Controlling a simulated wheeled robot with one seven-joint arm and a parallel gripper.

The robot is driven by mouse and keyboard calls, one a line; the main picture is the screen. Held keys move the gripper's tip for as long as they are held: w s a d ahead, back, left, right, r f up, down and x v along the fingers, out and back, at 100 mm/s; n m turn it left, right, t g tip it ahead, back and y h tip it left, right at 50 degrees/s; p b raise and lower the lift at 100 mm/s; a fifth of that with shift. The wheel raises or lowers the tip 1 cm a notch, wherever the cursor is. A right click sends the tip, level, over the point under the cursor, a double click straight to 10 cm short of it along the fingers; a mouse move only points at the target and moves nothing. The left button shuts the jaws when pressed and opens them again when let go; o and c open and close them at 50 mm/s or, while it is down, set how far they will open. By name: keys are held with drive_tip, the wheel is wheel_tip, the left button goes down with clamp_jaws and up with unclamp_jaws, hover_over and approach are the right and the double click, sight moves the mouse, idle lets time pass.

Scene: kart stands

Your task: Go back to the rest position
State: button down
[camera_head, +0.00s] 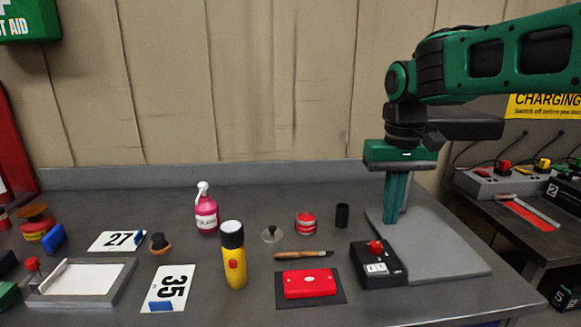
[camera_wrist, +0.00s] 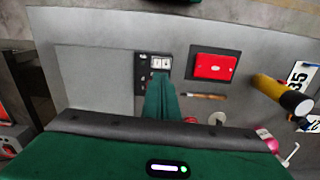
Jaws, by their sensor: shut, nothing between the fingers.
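My gripper (camera_head: 395,221) hangs from the green arm at the right in the head view, pointing down, its two fingers together and empty. It is above or in front of the back part of a grey mat (camera_head: 445,258); I cannot tell its exact height. In the wrist view my gripper (camera_wrist: 160,78) shows its green fingers closed, partly covering a black box with white switches. That black box (camera_head: 378,268) has a red knob and stands at the mat's left edge in the head view.
A red case (camera_head: 310,283) lies on a dark mat. Number cards and a grey tray (camera_head: 118,285) lie left. A charging bench (camera_head: 530,240) stands at right.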

drive_tip(key=s+d+f+m, duration=0.3)
drive_tip(key=s+d+f, duration=0.3)
drive_tip(key=s, duration=0.5)
drive_tip(key=s+d+f+m, duration=0.2)
drive_tip(key=s+d+f, duration=0.4)
drive_tip(key=s+d, duration=0.3)
drive_tip(key=shift+s+d+m, duration=0.25)
drive_tip(key=shift+s+m, duration=0.15)
drive_tip(key=shift+s, duration=0.65)
drive_tip(key=shift+w+f, duration=0.3)
drive_tip(key=shift+w, duration=0.3)
